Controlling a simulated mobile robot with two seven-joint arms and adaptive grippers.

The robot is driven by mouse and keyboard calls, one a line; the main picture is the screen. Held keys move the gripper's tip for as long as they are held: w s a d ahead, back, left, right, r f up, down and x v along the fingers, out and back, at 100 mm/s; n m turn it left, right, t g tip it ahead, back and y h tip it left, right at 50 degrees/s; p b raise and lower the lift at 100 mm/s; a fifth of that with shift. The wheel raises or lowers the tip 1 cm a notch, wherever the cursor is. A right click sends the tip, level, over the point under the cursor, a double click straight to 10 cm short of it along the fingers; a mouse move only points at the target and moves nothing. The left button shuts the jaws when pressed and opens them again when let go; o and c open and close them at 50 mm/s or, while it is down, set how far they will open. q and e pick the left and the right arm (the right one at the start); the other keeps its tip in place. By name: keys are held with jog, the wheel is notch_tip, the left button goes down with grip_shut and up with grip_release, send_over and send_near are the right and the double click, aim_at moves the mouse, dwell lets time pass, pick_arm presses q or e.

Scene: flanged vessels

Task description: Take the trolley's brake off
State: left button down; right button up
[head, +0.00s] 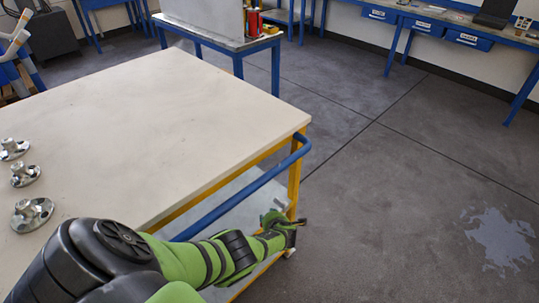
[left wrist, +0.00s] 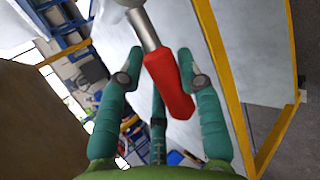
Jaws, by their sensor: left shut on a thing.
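The trolley has a pale top (head: 160,120), a yellow frame and a blue push handle (head: 235,200) along its near right side. In the left wrist view a lever with a red grip (left wrist: 172,85) and a metal shaft (left wrist: 143,30) shows, likely the brake lever. My left gripper (head: 284,224) reaches low beside the trolley's right corner post, below the blue handle. The lever is hidden in the head view. My right gripper is not in view.
Three metal flanged parts (head: 24,174) stand on the trolley top at the left. A blue-legged table (head: 225,40) with red containers stands behind. A workbench (head: 450,18) lines the back right. The floor on the right is open, with a pale patch (head: 497,238).

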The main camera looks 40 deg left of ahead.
pick_arm(q)
jog(key=shift+w, duration=0.1)
jog(key=c, duration=0.8)
grip_release()
jog(key=shift+s+d+r, duration=0.25)
jog(key=shift+d+r, duration=0.1)
jog(key=shift+d, duration=0.05)
jog(key=v, duration=1.1)
jog(key=shift+a, duration=0.1)
